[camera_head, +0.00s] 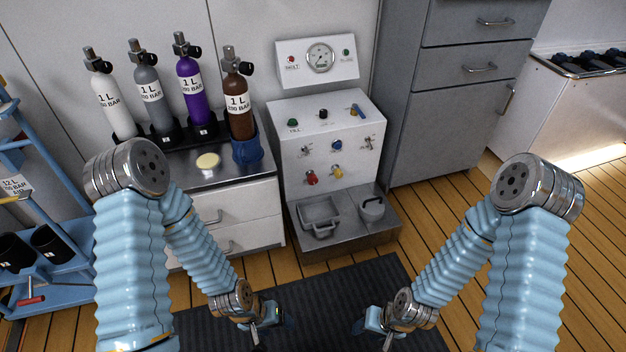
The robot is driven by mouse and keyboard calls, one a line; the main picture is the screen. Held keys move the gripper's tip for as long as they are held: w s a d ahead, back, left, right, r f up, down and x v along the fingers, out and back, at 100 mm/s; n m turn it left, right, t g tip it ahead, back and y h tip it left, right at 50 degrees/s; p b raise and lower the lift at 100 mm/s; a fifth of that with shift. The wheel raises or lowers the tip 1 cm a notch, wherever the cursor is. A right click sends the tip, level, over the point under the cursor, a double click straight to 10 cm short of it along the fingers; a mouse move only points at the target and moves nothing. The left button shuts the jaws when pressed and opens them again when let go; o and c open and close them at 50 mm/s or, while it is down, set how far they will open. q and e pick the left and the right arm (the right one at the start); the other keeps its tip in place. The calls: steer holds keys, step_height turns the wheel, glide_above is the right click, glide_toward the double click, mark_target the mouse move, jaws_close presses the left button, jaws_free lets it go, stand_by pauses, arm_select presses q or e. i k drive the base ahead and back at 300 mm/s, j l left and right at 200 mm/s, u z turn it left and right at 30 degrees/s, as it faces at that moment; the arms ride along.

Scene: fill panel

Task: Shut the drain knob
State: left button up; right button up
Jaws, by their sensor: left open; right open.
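The white fill panel (325,135) stands in front of me, low and in the middle of the view. Its sloped top carries a green knob (293,122) with a label that seems to read FILL, a black knob (322,114) and a blue lever handle (357,110). Its front carries a blue knob (336,145), a red knob (312,178) and a yellow knob (337,173). The other labels are too small to read, so I cannot tell which is the drain knob. My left gripper (270,330) and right gripper (373,333) are open, empty and apart from the panel.
A gauge box (318,62) stands behind the panel. A grey step (350,232) with a tray (320,214) and a lidded pot (372,207) juts out below. Several cylinders stand on the left counter, the brown one (238,105) in a blue holder (247,149). A dark mat (300,290) covers the floor.

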mark_target(312, 179)
steer(key=i+l, duration=0.2)
steer(key=l, duration=0.15)
steer(key=i+l+u, duration=0.1)
steer(key=i+l, duration=0.3)
steer(key=l, duration=0.3)
